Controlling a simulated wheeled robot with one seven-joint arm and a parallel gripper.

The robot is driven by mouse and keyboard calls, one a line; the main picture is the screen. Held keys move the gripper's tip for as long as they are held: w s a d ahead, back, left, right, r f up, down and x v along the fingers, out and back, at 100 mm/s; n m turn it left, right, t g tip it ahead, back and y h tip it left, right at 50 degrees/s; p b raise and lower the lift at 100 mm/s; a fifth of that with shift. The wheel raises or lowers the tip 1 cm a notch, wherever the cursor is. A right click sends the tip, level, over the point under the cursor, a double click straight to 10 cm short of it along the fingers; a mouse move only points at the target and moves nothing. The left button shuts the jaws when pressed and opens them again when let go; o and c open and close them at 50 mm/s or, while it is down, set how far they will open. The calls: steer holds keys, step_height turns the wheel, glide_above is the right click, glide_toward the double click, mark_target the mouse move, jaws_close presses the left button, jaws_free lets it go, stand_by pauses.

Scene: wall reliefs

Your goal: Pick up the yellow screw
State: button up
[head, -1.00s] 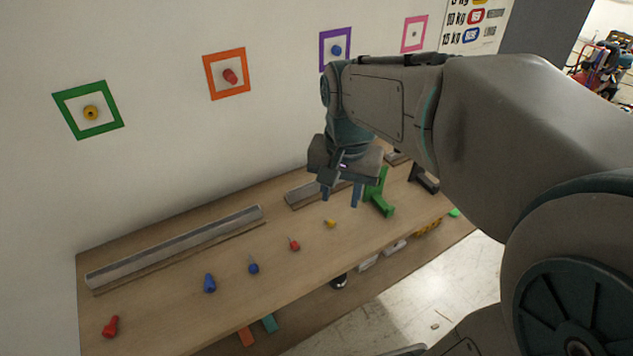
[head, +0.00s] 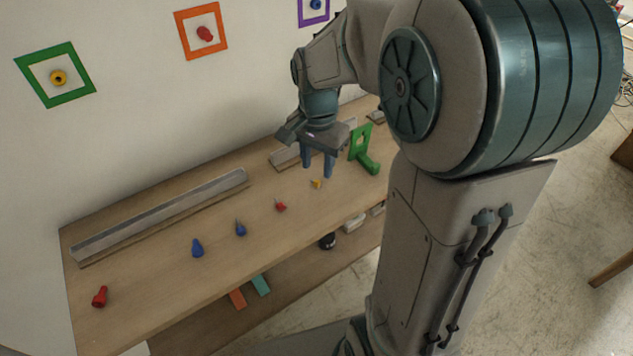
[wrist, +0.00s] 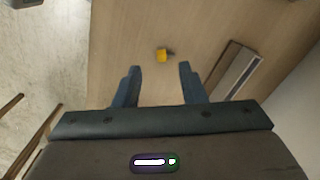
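The yellow screw (head: 316,184) lies on the wooden workbench (head: 150,285), toward its right part. In the wrist view the yellow screw (wrist: 162,55) shows between and a little beyond the two blue fingertips, with its darker shaft pointing right. My gripper (head: 317,172) is above the bench, close to the screw in the head view, with its fingers pointing down. In the wrist view my gripper (wrist: 158,70) has its fingers wide apart and nothing between them. I cannot tell the exact height of the fingertips above the screw.
A red screw (head: 280,206), a blue screw (head: 240,229), a larger blue piece (head: 197,248) and a red piece (head: 100,297) lie leftward along the bench. A green bracket (head: 364,150) stands right of my gripper. A long grey rail (head: 160,215) lies along the wall side.

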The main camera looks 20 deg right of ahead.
mark_target(316, 182)
step_height(316, 182, down, 5)
steer(key=shift+a+r, duration=0.1)
steer(key=c, duration=0.8)
jaws_close()
step_height(316, 182, up, 10)
